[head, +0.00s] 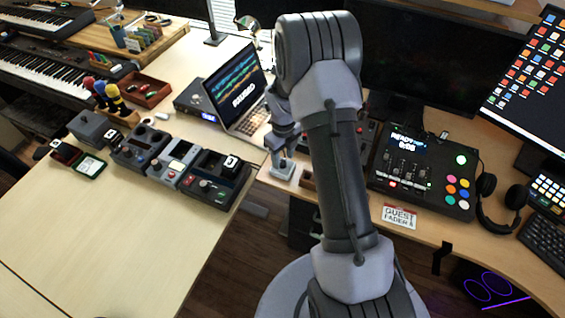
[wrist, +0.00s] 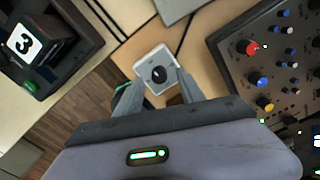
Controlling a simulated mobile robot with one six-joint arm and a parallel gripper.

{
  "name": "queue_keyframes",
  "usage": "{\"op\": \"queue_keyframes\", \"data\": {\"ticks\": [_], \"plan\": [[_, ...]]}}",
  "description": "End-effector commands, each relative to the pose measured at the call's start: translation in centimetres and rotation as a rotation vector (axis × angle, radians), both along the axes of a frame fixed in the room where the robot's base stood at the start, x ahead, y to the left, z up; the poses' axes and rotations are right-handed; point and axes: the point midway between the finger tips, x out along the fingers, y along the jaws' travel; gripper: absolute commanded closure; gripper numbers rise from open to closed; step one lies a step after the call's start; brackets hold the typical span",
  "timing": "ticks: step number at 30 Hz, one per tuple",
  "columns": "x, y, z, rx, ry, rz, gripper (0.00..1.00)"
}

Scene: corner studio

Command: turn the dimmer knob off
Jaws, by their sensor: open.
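The dimmer is a small pale box with a round black knob (wrist: 158,74) on its top face, just ahead of my fingertips in the wrist view. In the head view the dimmer box (head: 279,169) stands near the left end of the wooden desk. My gripper (wrist: 155,88) is open, with one finger on each side of the box's near part in the wrist view. It holds nothing. In the head view my gripper (head: 284,138) points down over the box, partly hidden by my own arm. I cannot tell whether a finger touches the box, or read the knob's setting.
A dark mixer (wrist: 265,60) with coloured knobs lies to the right in the wrist view. A device with a "3" tile (wrist: 30,42) is on the left. A laptop (head: 238,93) is behind the dimmer. A gap with floor separates the pale table (head: 120,225) and the desk.

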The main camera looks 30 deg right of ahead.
Motion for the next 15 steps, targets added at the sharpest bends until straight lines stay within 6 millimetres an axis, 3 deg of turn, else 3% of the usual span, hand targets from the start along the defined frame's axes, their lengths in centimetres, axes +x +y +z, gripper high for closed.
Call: {"op": "queue_keyframes", "data": {"ticks": [4,13,15], "plan": [[0.02,-0.01,-1.3,-0.001,-0.001,0.001,0.54],[0.02,0.0,-1.46,-0.001,-0.001,0.001,0.54],[0.01,0.0,-1.46,-0.001,-0.001,0.001,0.66]]}}
